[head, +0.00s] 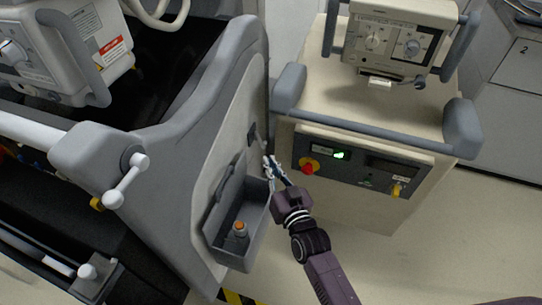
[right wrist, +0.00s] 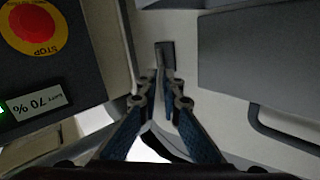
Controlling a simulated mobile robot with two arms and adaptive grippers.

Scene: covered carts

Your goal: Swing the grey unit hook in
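The grey unit hook (head: 252,135) is a small dark piece on the pale side panel of the grey cart, above the open bin. In the right wrist view the hook (right wrist: 164,55) stands just beyond the fingertips, in line with the gap between them. How far it swings out is hard to tell. My right gripper (head: 269,163) is below and right of the hook in the head view. Its fingers (right wrist: 160,82) are close together with a narrow gap and nothing clearly held. Whether they touch the hook cannot be told. My left gripper is out of view.
A grey bin (head: 236,249) holding an orange-topped item (head: 240,229) hangs just below the hook. A beige cart (head: 376,224) with a red stop button (head: 309,166) and a grey rail (head: 365,137) stands close on the right. Open floor lies at the lower right.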

